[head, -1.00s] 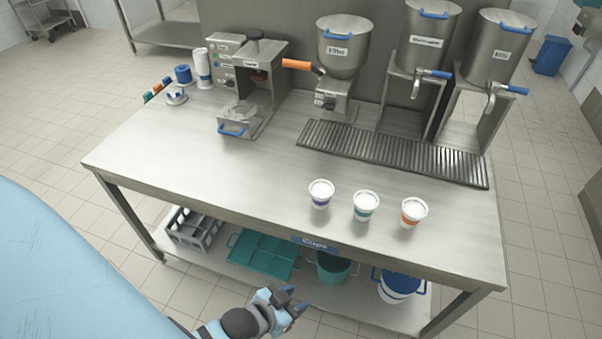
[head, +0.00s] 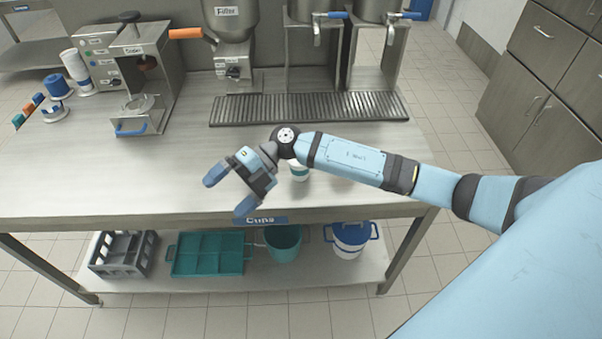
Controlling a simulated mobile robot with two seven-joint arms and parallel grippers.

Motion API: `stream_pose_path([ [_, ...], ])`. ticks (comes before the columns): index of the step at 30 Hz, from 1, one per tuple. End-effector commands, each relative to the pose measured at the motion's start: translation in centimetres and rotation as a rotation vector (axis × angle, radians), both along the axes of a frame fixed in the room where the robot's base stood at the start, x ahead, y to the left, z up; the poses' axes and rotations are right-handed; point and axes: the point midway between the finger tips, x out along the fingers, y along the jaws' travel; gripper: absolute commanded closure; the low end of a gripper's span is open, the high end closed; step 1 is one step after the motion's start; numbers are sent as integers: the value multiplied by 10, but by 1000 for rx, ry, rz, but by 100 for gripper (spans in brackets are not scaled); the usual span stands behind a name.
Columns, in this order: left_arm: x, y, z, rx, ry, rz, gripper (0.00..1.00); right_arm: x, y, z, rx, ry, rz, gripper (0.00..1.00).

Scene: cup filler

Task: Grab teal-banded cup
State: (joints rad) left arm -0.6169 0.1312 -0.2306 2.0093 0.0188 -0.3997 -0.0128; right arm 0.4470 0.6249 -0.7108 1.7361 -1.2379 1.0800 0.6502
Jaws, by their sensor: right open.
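The teal-banded cup (head: 299,171) stands on the steel table near its front edge, partly hidden behind my right wrist and forearm. Its white side and part of a teal band show. My right gripper (head: 229,192) is open, its two blue fingers spread and pointing left, above the table's front edge. It is to the left of the teal-banded cup in the picture, with nothing seen between the fingers. The blue-banded and orange-banded cups are not visible now; my right arm covers that part of the table. My left gripper is not in view.
A drip grate (head: 310,108) lies behind the arm, below the filler hopper (head: 230,20) and dispensers. A press machine (head: 145,75) stands at the left back. The table's left front (head: 90,175) is clear. A teal bucket (head: 283,241) and other containers sit on the lower shelf.

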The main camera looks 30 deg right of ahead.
Motion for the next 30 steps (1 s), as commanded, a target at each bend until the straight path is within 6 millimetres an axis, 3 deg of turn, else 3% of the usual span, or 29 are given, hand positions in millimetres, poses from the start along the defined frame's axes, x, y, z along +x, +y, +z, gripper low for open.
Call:
stream_pose_path([
  [1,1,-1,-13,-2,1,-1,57,16,-25,-11,-157,-35,49,0],
  [5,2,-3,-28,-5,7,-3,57,48,-100,-19,-573,-51,104,0],
  [9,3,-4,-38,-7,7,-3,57,76,-180,-5,-932,-21,61,0],
  [13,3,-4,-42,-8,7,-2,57,88,-228,13,-1133,15,0,0],
  [18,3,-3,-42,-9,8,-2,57,91,-249,15,-1220,39,-31,0],
  [30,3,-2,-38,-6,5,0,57,83,-245,-54,-1217,39,-31,0],
])
